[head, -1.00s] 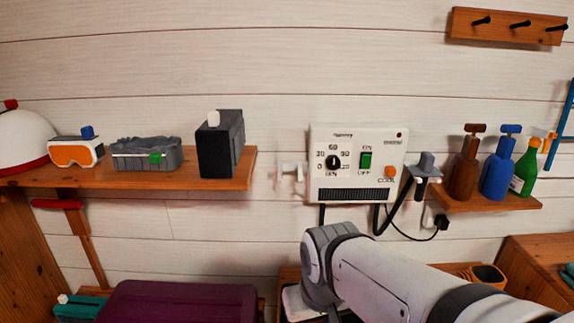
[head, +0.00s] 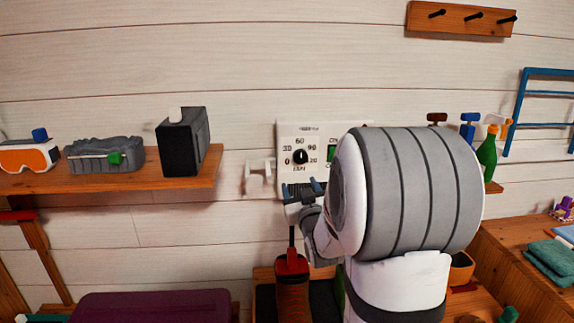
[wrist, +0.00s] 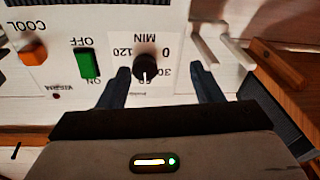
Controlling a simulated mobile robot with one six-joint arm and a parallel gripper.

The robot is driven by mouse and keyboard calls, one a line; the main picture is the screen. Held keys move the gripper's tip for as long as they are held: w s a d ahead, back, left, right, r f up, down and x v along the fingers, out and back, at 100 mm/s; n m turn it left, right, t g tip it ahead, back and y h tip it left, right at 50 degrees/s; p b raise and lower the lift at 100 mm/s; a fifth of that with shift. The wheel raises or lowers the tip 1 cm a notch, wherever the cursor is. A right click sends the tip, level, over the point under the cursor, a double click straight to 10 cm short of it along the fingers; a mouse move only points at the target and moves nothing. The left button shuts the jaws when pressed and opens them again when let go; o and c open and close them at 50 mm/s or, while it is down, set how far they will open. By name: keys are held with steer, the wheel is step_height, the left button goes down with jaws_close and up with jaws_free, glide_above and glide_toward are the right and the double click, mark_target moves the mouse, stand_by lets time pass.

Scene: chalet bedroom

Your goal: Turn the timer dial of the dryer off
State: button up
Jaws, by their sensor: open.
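The white dryer (head: 287,134) is on the plank wall, its right side hidden behind my arm. Its black timer dial (head: 300,157) has the scale from 0 to 120 around it. In the wrist view the dial (wrist: 145,67) appears upside down, and its white mark points toward the 60. My gripper (head: 303,188) is open just below the dial in the head view. In the wrist view the dial shows between the blue fingers of my gripper (wrist: 162,76), nearer the left one, with neither finger visibly touching it.
The green ON/OFF switch (wrist: 88,64) and orange COOL button (wrist: 33,52) lie beside the dial. A wooden shelf (head: 120,184) at left holds goggles and a black box (head: 183,142).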

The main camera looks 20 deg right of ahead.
mark_target(301, 159)
steer(key=w+d+r+t, duration=0.1)
steer(key=w, duration=0.1)
steer(key=w+d+r+t+p, duration=0.1)
steer(key=w+r, duration=0.1)
steer(key=w+d+r, duration=0.1)
steer(key=w, duration=0.1)
steer(key=shift+w+d+r+t+p, duration=0.2)
steer(key=shift+w+r+t+p, duration=0.05)
steer(key=shift+w+t+p, duration=0.15)
steer(key=shift+c, duration=0.3)
steer(key=c, duration=0.9)
